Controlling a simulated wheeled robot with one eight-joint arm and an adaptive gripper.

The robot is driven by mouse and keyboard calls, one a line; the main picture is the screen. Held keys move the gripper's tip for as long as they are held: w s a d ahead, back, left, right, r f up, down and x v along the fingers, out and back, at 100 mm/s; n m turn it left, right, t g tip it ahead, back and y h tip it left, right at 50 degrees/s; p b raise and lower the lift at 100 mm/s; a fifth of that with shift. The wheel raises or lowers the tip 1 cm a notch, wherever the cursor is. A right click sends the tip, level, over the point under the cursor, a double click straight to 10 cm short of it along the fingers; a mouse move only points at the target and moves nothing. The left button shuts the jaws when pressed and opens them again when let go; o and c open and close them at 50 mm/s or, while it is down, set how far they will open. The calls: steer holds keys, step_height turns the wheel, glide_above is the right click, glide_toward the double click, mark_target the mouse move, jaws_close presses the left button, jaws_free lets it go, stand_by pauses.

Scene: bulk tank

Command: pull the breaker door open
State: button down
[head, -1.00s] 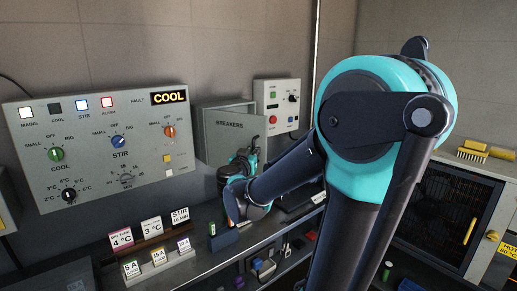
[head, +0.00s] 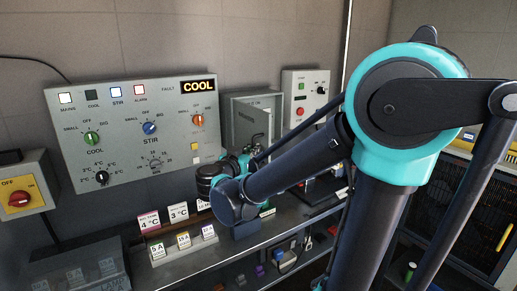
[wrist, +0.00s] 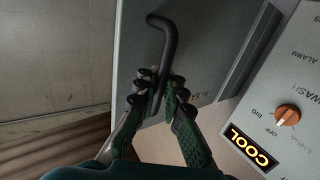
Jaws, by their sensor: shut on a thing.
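The breaker door (wrist: 205,45) is a grey panel in the wrist view, with a dark bar handle (wrist: 168,40) standing off its face. My gripper (wrist: 157,88) is shut on the lower part of this handle, with fingers on both sides of it. In the head view the grey breaker box (head: 229,108) is on the back wall, right of the control panel. Its door looks swung out at an angle, with part of the inside showing. My forearm and wrist hide the lower part of the box and most of the gripper there.
The large control panel (head: 75,130) with knobs is close to the door's left. A smaller box with buttons (head: 297,80) is on the right. Below, a shelf holds label cards (head: 178,212). A yellow box with a red switch (head: 20,195) is at far left.

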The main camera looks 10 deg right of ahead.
steer(key=shift+s+f, duration=0.1)
steer(key=shift+s, duration=0.05)
steer(key=c, duration=1.6)
jaws_free()
steer(key=v, duration=1.2)
